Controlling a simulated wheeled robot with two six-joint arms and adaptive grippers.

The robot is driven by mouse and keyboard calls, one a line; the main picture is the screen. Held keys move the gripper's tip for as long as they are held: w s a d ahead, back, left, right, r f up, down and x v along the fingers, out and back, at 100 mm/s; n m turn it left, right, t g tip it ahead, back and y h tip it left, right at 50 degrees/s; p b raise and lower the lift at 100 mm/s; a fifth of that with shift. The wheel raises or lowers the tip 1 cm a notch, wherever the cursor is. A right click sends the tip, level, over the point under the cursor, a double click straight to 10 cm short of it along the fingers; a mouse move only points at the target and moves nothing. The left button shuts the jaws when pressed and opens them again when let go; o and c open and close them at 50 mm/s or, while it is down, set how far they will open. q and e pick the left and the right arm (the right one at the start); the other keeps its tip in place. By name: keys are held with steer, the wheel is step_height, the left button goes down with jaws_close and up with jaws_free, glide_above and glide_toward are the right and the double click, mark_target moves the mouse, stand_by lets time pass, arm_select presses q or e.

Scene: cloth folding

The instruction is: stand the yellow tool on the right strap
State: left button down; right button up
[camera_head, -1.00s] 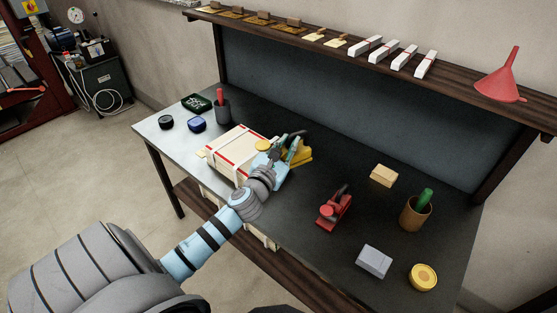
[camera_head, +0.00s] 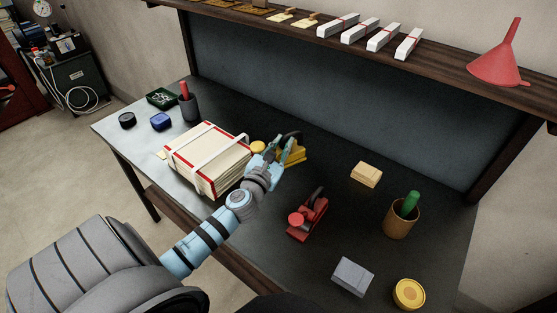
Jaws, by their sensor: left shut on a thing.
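The yellow tool (camera_head: 295,154) looks like a hand plane with a dark curved handle and a round yellow knob at its left. My left gripper (camera_head: 279,149) is shut on it, to the right of the strapped stack. The gripper hides part of the tool, and I cannot tell whether the tool touches the table. White straps (camera_head: 221,145) cross the top of a cream, red-edged stack (camera_head: 233,175). The tool is apart from the straps. My right gripper is not in view.
A red plane (camera_head: 308,219), a grey block (camera_head: 353,276), a round yellow tin (camera_head: 409,293), a tan block (camera_head: 366,174) and a brown cup (camera_head: 401,220) stand on the dark table. A dark cup (camera_head: 189,106) stands behind the stack.

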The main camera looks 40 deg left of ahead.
arm_select(q)
steer(key=f+b, duration=0.1)
steer(key=f, duration=0.1)
steer(key=f+b, duration=0.1)
steer(key=f, duration=0.1)
steer(key=f+b, duration=0.1)
steer(key=f, duration=0.2)
steer(key=shift+w+f+b, duration=0.1)
steer(key=shift+w+b, duration=0.25)
steer(key=shift+w+f, duration=0.1)
steer(key=shift+f, duration=0.25)
steer(key=f+b, duration=0.3)
steer(key=shift+s+f+b, duration=0.25)
steer(key=shift+b, duration=0.15)
steer(key=shift+r, duration=0.2)
steer(key=c, duration=1.8)
jaws_free()
steer(key=shift+w+f, duration=0.1)
steer(key=shift+f, duration=0.05)
steer(key=shift+o, duration=1.4)
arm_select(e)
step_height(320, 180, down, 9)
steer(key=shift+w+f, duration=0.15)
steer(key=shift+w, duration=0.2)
